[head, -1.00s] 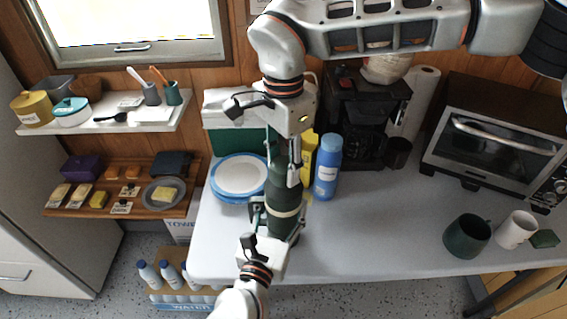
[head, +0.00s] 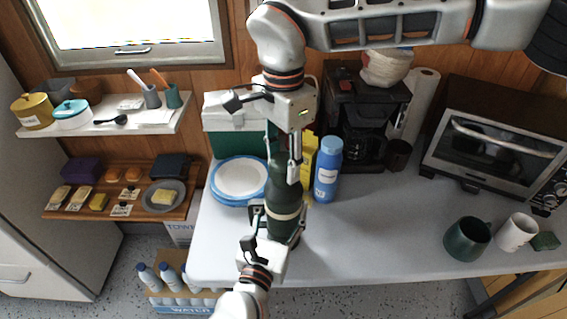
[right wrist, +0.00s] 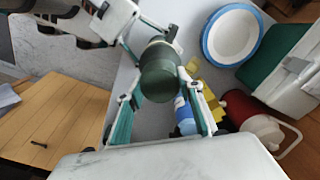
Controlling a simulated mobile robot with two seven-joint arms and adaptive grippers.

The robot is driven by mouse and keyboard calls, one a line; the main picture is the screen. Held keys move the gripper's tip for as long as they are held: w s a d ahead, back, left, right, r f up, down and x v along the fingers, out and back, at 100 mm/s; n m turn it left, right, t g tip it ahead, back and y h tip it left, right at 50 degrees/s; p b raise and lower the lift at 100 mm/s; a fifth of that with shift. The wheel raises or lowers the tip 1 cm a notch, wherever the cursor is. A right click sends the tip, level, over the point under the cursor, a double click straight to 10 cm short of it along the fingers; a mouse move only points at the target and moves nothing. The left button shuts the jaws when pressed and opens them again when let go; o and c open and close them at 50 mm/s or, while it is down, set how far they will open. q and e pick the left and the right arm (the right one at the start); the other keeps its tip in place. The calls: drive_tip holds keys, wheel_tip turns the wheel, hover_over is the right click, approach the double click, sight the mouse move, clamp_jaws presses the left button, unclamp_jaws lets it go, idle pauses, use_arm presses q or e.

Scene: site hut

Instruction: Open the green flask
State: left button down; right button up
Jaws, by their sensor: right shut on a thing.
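The dark green flask (head: 285,199) with a pale band stands upright near the front edge of the white table. My left gripper (head: 278,217) comes from below and is closed around the flask's lower body; it also shows at the upper left of the right wrist view. My right gripper (head: 282,150) reaches down from above and is shut on the flask's dark green lid (right wrist: 160,72), seen from above between its fingers. The fingers partly hide the lid in the head view, and I cannot tell whether a gap lies beneath it.
Blue-and-white plates (head: 239,180) lie left of the flask. A blue bottle (head: 327,170) and a yellow item (head: 308,160) stand close behind. A coffee maker (head: 355,120) and toaster oven (head: 495,145) stand further right.

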sight(283, 160)
drive_tip(key=shift+r, duration=0.3)
drive_tip(key=shift+r, duration=2)
use_arm(q)
drive_tip(key=c, duration=0.7)
unclamp_jaws()
drive_tip(key=shift+c, duration=0.2)
